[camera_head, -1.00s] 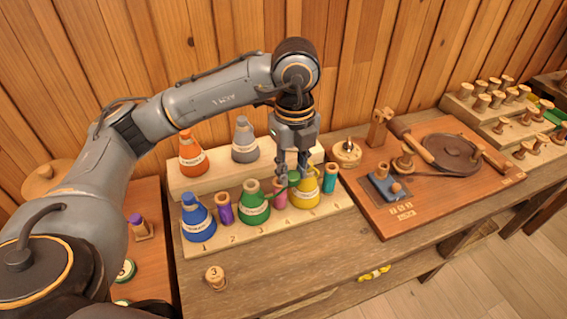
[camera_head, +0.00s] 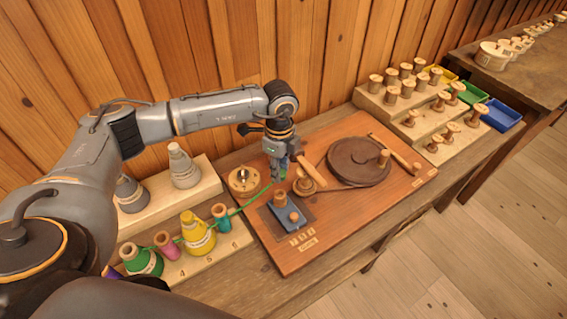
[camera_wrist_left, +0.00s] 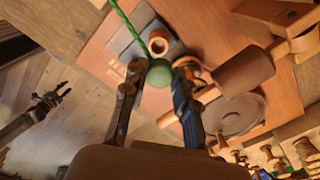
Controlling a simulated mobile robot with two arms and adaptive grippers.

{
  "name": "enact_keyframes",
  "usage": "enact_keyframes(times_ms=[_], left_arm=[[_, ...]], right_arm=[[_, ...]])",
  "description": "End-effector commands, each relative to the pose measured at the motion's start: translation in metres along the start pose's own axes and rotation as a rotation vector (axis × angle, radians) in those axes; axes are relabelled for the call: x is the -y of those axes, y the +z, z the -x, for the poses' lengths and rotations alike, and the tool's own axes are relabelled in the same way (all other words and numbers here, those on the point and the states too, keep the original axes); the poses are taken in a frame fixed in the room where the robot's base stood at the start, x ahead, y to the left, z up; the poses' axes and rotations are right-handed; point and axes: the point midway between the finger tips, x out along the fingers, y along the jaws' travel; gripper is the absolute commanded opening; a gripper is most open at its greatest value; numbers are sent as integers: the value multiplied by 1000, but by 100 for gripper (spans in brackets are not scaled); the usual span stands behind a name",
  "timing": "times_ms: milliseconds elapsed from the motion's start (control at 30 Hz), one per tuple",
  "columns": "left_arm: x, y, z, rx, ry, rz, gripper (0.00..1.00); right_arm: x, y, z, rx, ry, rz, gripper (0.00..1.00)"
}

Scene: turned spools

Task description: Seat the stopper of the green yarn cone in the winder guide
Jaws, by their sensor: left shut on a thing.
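My left gripper (camera_head: 279,176) is shut on the green stopper (camera_wrist_left: 159,73), a rounded green piece between its fingertips in the left wrist view. A green strand (camera_head: 250,202) runs from it to the green yarn cone (camera_head: 143,262) at the lower left. The gripper is above the winder board, behind a blue block (camera_head: 287,217) with an open-topped wooden ring, which I take as the winder guide (camera_wrist_left: 158,41). In the wrist view the stopper shows close to this ring; their height gap is unclear. My right gripper (camera_wrist_left: 62,91) shows small at the left there, fingers apart, empty.
The winder board (camera_head: 295,262) also carries a dark round disc (camera_head: 358,160) and a wooden mallet-like piece (camera_head: 311,171). The yellow cone (camera_head: 198,235) and teal spool (camera_head: 222,217) stand near the strand. Spool racks are at right.

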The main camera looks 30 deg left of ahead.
Motion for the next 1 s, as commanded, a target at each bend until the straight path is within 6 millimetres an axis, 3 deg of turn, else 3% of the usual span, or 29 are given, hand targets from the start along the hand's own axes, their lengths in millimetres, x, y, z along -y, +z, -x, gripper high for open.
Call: enact_keyframes(times_ms=[233, 600, 1000], left_arm=[[0, 0, -16, 1, 1, 1, 16], [0, 0, -51, -1, 1, 0, 16], [0, 0, -53, 0, 0, 0, 16]], right_arm=[[12, 8, -11, 11, -14, -1, 40], [5, 6, -36, 6, -6, 2, 40], [1, 4, -37, 2, -1, 1, 40]])
